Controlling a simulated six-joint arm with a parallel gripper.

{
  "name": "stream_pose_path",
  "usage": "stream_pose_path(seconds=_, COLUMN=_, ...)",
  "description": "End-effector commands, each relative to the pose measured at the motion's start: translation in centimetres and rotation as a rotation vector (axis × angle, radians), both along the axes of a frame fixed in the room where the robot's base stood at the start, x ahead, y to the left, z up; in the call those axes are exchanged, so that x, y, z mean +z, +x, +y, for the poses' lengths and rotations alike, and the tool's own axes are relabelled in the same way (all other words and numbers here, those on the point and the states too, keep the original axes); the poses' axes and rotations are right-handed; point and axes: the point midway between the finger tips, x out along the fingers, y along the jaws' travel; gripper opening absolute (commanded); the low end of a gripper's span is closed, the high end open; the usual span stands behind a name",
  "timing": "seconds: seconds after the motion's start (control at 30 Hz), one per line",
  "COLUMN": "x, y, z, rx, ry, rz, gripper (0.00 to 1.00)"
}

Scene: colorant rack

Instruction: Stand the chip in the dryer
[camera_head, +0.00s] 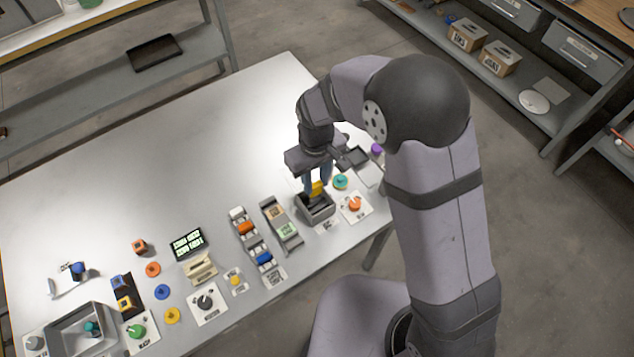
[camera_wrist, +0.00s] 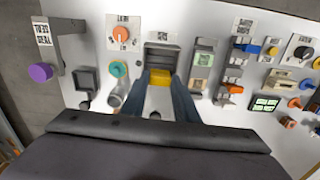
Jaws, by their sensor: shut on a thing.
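The yellow chip (camera_head: 317,188) is held between the fingers of my gripper (camera_head: 317,181), which is shut on it. In the wrist view the chip (camera_wrist: 160,76) shows between the two blue-grey fingertips (camera_wrist: 161,82). The dryer appears to be the grey open-topped box (camera_head: 320,212) under the chip; it also shows in the wrist view (camera_wrist: 162,56), with a dark inside. The chip is at the box's opening; I cannot tell whether its lower edge is inside or just above. The fingers hide part of the chip.
An orange knob (camera_head: 354,203) on a white plate stands right of the box, and a teal round piece (camera_head: 340,182) behind it. A grey rack with a green-lit panel (camera_head: 287,230) stands close on the left. The table's back left is clear.

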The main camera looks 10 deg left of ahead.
Motion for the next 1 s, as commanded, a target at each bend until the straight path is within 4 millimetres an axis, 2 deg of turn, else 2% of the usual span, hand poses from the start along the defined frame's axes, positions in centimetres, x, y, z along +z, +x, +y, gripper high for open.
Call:
stream_pose_path(seconds=0.7, x=0.1, y=0.0, z=0.0, rx=0.044, ry=0.0, rz=0.0, gripper=0.06)
stream_pose_path(seconds=1.0, x=-1.5, y=0.0, z=0.0, rx=0.044, ry=0.0, rz=0.0, gripper=0.06)
